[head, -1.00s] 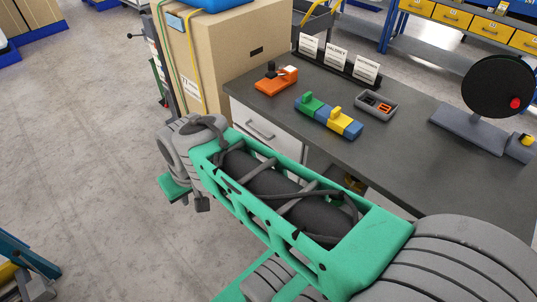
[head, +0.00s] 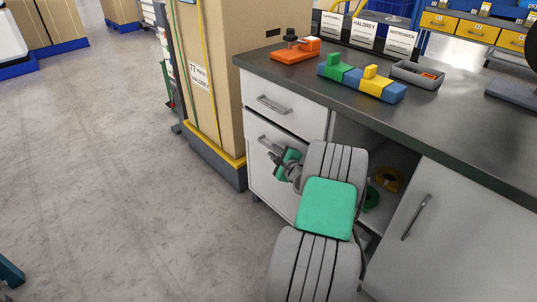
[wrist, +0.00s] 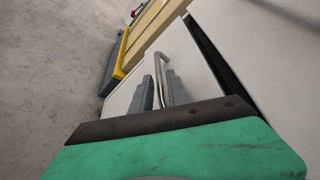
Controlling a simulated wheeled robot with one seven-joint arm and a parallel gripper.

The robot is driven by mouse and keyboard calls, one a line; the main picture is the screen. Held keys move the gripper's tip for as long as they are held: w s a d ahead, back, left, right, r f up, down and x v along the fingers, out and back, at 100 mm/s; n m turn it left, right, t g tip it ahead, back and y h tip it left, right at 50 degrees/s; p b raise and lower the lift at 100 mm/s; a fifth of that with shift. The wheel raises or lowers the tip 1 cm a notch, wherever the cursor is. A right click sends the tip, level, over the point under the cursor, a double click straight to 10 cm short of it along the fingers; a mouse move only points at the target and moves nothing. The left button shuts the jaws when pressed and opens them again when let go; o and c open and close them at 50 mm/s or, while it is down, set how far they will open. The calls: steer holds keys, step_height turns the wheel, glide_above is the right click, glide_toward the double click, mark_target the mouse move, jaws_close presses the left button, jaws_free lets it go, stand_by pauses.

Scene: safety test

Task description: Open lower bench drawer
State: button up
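The lower drawer (head: 262,181) is a white front in the left end of the bench, under the upper drawer. It looks shut in the head view. Its bar handle (head: 267,144) is partly hidden behind my gripper (head: 287,165). In the wrist view my gripper (wrist: 159,94) has two grey fingers standing apart, and the handle (wrist: 160,68) runs into the space between them, nearer the right finger. I cannot tell whether either finger touches the bar. My arm covers the right part of the lower drawer front in the head view.
The upper drawer (head: 290,108) is shut. A carton stack (head: 225,80) on a yellow-edged base stands left of the bench. Right of the drawers is an open shelf space with a tape roll (head: 388,179), then a cabinet door (head: 440,235). The floor (head: 120,190) at left is clear.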

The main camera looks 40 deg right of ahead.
mark_target(270, 148)
steer(key=b+x, duration=0.1)
steer(key=x, duration=0.4)
steer(key=shift+w+f+b, duration=0.15)
steer(key=shift+w+b, duration=0.15)
jaws_close()
stand_by(1.0)
